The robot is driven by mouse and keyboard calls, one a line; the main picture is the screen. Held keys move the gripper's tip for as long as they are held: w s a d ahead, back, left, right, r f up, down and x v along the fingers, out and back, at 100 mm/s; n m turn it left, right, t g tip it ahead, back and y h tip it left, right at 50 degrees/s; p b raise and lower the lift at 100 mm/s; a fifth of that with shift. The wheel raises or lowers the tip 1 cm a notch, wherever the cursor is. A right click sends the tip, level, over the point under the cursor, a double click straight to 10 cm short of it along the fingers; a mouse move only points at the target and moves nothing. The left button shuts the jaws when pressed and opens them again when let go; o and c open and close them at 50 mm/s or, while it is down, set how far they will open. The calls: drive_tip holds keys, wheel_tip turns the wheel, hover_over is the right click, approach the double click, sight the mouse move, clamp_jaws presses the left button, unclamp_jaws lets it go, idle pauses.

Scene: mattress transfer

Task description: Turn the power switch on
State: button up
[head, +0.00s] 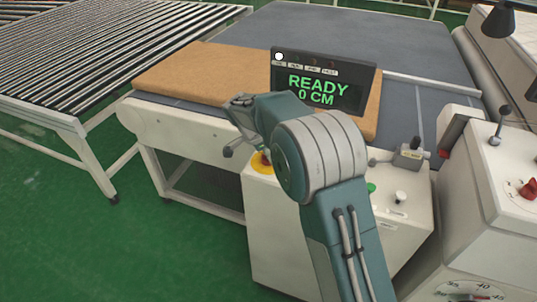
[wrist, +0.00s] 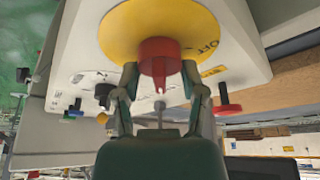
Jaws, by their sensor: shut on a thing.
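The power switch is a red knob (wrist: 158,48) on a round yellow plate (wrist: 118,30) marked OFF, set in a pale control box. My gripper (wrist: 160,72) has its two fingers on either side of the red knob, closed on it. In the head view, the yellow plate (head: 261,165) shows only partly on the white control box (head: 270,225), with a bit of red above it. My arm covers much of the box and most of my gripper there. A dark display (head: 318,85) above reads READY and 0 CM in green.
The box top also carries a green button (head: 371,188), a white knob (head: 400,197) and a lever (head: 410,153). A brown mattress (head: 185,75) lies behind on the conveyor. A second white machine (head: 490,225) stands close on the right. Green floor is open at left.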

drive_tip(key=shift+s+a+f, duration=0.1)
drive_tip(key=shift+a+f, duration=0.05)
drive_tip(key=o, duration=1.2)
drive_tip(key=shift+c, duration=0.2)
drive_tip(key=shift+a, duration=0.2)
drive_tip(key=shift+d, duration=0.15)
drive_tip(key=shift+r, duration=0.45)
drive_tip(key=v, duration=1.1)
drive_tip(key=shift+a, duration=0.3)
drive_tip(key=shift+r, duration=0.1)
